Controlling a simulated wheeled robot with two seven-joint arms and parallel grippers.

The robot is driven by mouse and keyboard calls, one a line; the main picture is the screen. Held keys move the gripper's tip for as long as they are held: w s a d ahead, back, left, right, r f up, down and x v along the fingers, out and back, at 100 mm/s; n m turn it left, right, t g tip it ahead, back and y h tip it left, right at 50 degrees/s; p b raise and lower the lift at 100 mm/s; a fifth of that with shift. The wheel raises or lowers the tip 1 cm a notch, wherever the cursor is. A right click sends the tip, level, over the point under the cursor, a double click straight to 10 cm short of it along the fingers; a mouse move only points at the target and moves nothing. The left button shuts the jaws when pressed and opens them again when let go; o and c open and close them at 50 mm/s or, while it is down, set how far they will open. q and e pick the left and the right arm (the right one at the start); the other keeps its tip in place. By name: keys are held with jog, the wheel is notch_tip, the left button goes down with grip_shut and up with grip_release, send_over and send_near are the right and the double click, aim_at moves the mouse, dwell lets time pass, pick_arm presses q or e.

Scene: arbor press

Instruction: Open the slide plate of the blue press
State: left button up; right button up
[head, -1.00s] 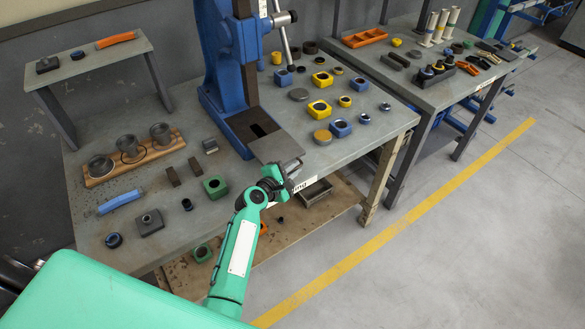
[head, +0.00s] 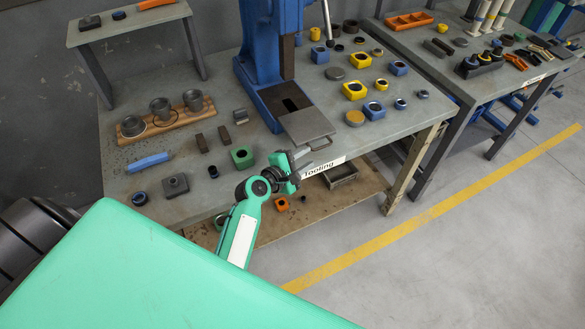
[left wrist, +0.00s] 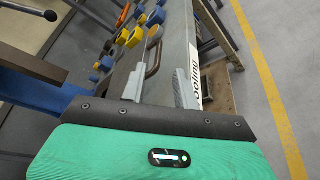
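The blue press (head: 262,62) stands on the near table. Its grey slide plate (head: 307,125) lies at the front of the blue base, with a dark slot (head: 291,104) uncovered behind it. A small handle shows at the plate's front edge; in the left wrist view a dark curved handle (left wrist: 154,58) lies beyond the fingers. My left gripper (head: 303,161) is just in front of the plate, by the table's front edge, apart from it in the head view. Its two fingers are spread with nothing between them (left wrist: 160,88). My right gripper is not in view.
Yellow and blue blocks (head: 355,91) lie right of the press. A green block (head: 242,157), a blue bar (head: 148,162) and a wooden cup holder (head: 165,122) lie left. A shelf below holds a metal tray (head: 341,175). Floor to the right is clear.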

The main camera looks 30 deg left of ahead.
pick_arm(q)
jog(key=v, duration=0.5)
jog(key=shift+s+b, duration=0.15)
jog(key=shift+b, duration=0.25)
jog(key=s+d+f+m+g+y, duration=0.1)
jog(key=s+f+m+g, duration=0.2)
jog(key=f, duration=0.9)
jog(key=s+d+f+m+g, duration=0.1)
jog(key=s+f+m+g, duration=0.3)
jog(key=f, duration=0.7)
jog(key=s+d+f+m+y, duration=0.15)
jog(key=s+f, duration=0.35)
jog(key=f, duration=0.7)
jog(key=s+a+f+m+g, duration=0.2)
jog(key=s+f+m, duration=0.3)
jog(key=s, duration=0.6)
jog(key=s+a+f+m+g+y, duration=0.1)
jog(key=s+a+f+m+g, duration=0.1)
jog(key=s+f+m, duration=0.3)
jog(key=s+a+f+m+g+y, duration=0.1)
jog(key=s+f+m, duration=0.4)
jog(key=s+f, duration=0.5)
jog(key=s+a+g, duration=0.1)
jog(key=s, duration=0.6)
jog(key=shift+s+g, duration=0.3)
jog(key=shift+s, duration=0.05)
